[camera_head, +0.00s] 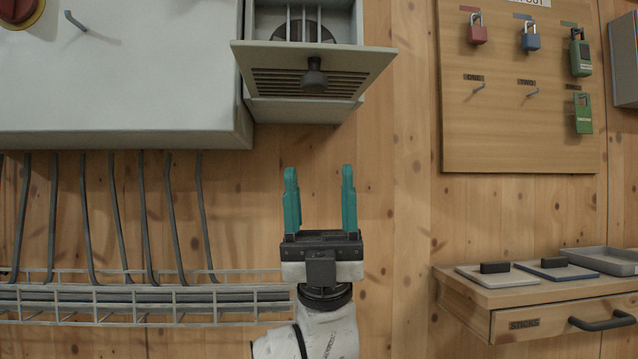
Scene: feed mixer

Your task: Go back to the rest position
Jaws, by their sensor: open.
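My gripper (320,190) is open and empty in the middle of the head view, with its two teal fingers pointing up. My white arm (318,335) comes in from the bottom edge below it. The fingers are in front of the wooden wall (400,230) and touch nothing that I can see. Above them is a grey slatted flap (290,82) with a dark round knob (314,78), and a clear gap lies between the fingertips and the knob.
A grey cabinet (110,90) fills the upper left, above dark cables (147,220) and a wire tray (140,305). A padlock board (520,125) hangs at the upper right. A drawer shelf (480,290) juts out at the lower right. Bare wall lies between.

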